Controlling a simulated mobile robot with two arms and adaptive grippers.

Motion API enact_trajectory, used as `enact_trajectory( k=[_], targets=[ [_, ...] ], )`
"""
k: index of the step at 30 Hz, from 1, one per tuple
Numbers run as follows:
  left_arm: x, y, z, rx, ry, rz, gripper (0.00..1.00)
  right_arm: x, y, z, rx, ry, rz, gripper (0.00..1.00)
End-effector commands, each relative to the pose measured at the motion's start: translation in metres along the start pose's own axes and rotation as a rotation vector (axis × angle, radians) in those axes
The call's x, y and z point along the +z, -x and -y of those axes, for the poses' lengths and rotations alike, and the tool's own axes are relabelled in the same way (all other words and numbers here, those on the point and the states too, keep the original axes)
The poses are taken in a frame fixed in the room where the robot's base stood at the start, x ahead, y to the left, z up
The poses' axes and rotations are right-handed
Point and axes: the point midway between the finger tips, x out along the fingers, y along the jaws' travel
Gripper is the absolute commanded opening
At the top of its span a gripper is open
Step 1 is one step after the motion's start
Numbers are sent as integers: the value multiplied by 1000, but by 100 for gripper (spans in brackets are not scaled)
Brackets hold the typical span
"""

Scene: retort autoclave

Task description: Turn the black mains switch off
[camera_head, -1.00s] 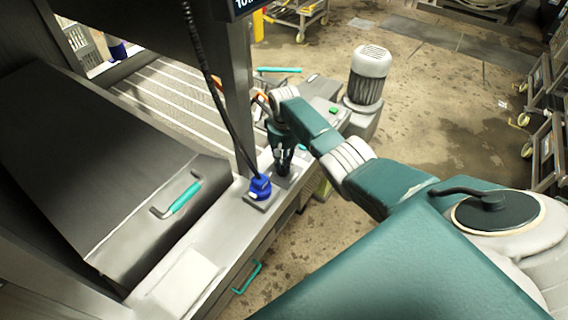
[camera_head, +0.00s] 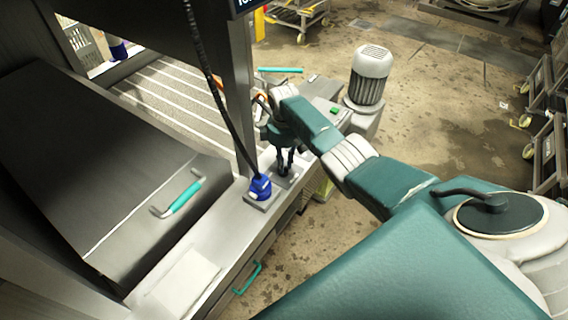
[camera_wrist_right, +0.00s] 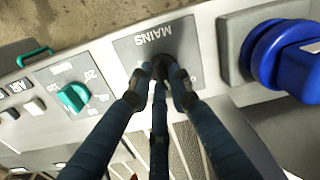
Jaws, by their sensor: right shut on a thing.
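The black mains switch (camera_wrist_right: 161,64) sits on a grey plate marked MAINS (camera_wrist_right: 133,48), seen upside down in the right wrist view. My right gripper (camera_wrist_right: 160,80) is shut on the switch, its dark fingers around the knob and hiding most of it. The switch's exact angle is hard to tell. In the head view the right gripper (camera_head: 284,165) points down at the panel ledge, just beyond the blue plug. My left gripper is not in view.
A blue plug (camera_head: 260,187) with a black cable stands close beside the gripper; it also shows in the right wrist view (camera_wrist_right: 290,55). A teal knob (camera_wrist_right: 73,97) is on the other side. A steel post (camera_head: 238,90) rises behind the ledge.

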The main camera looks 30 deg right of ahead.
Motion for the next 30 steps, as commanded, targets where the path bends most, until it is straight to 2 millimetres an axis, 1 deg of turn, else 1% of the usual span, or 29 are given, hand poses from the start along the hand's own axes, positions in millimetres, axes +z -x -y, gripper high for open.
enact_trajectory(
  k=[6, 15, 21, 30],
  targets=[
    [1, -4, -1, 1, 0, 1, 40, 0, 0, -1, 1, 201, 2, 0],
    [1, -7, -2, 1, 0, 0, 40, -2, 0, -1, 2, 433, 0, 0],
    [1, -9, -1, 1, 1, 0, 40, -2, 1, -1, 3, 533, 1, 0],
    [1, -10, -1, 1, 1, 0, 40, -3, 1, -1, 3, 596, 1, 0]
  ],
)
